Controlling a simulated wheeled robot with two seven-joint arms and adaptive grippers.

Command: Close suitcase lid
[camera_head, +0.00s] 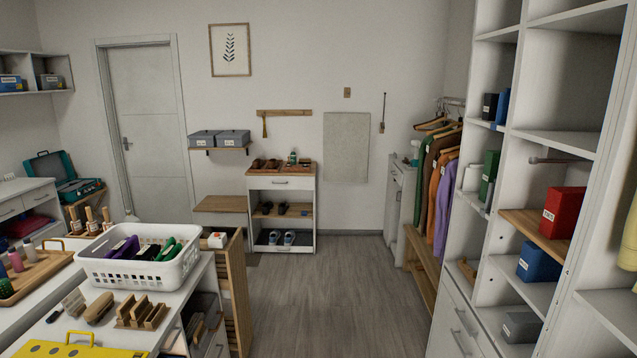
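A teal suitcase (78,189) stands open at the left, on a small wooden stand beside the white drawer unit. Its lid (48,167) is raised at the back, leaning against the wall side. Its lower half holds dark and teal contents that are too small to make out. Neither of my grippers shows in the head view, and the suitcase is well away across the room.
A white counter (185,292) with a white basket (142,262) and a wooden tray (38,274) fills the near left. Tall cubby shelving (497,200) stands at the right. The grey wood floor (325,290) is clear between them. A closed door (147,120) is behind the suitcase.

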